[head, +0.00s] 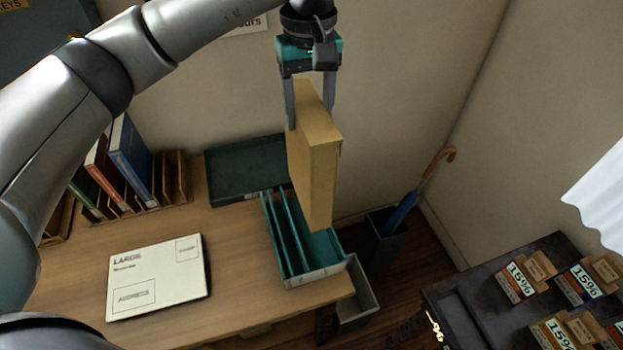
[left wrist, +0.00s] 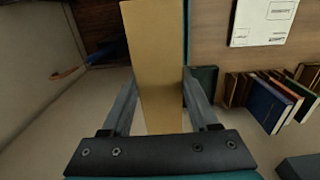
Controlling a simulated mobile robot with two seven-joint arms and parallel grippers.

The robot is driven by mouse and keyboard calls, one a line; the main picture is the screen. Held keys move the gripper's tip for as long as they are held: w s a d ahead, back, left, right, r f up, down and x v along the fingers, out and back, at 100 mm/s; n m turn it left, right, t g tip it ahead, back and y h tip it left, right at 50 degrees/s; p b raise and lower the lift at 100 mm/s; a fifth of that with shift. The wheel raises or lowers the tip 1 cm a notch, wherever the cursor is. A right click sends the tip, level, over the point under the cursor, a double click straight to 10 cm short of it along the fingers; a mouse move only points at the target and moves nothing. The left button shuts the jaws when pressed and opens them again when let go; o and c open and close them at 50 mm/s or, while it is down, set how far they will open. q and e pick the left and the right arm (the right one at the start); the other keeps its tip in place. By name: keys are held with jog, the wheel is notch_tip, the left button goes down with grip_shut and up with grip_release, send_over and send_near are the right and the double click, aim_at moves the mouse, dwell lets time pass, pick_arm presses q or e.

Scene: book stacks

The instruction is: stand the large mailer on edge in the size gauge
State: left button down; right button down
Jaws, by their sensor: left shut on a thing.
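The large mailer (head: 180,285) is a flat white piece marked "LARGE", lying flat on the desk at the lower left of the head view. It also shows at the top right of the left wrist view (left wrist: 262,22). The size gauge (head: 316,276) is a teal rack with upright dividers at the desk's right end. My left gripper (head: 310,112) is shut on a tan box (head: 314,175), held upright above the gauge's wide right-hand slot. The box hides part of the gauge, and I cannot tell whether its lower end is inside. My right gripper is not in view.
A dark green tray (head: 245,170) lies behind the gauge. Books (head: 130,160) stand in a wooden rack at the back left. A grey bin (head: 358,292) and a dark umbrella stand (head: 385,240) are right of the desk. The wooden desk is bare between mailer and gauge.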

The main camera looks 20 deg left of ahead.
pick_arm(q)
notch_tip(320, 180, down, 14)
jog(key=shift+w+f+p, duration=0.1)
jog(key=shift+p, duration=0.4)
jog(key=shift+f, duration=0.25)
jog(key=shift+f, duration=0.1)
jog(key=shift+c, duration=0.8)
grip_release()
jog(key=shift+f, duration=0.1)
